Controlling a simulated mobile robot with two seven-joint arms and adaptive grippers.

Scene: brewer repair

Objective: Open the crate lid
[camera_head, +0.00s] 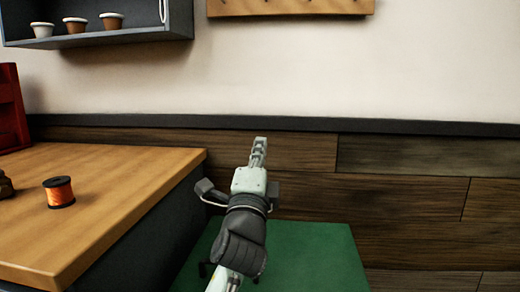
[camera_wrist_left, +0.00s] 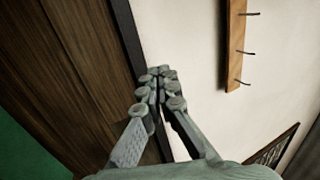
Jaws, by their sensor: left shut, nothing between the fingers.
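A flat green surface (camera_head: 315,262) lies low in the middle of the head view. It looks like the top of the crate, but I cannot tell whether it is the lid. A green patch (camera_wrist_left: 22,150) also shows at the lower left of the wrist view. My left gripper (camera_head: 259,147) points up and away, above the far edge of the green surface and apart from it. In the wrist view the left gripper's fingers (camera_wrist_left: 161,85) are together with nothing between them. My left arm hides part of the green surface. My right gripper is out of view.
A wooden counter (camera_head: 110,190) with an orange spool (camera_head: 59,192) stands at left, its edge close to the green surface. A dark shelf (camera_head: 130,38) with small cups and a hook rail (camera_head: 290,6) hang on the wall. The wood-panelled lower wall (camera_head: 420,205) stands behind.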

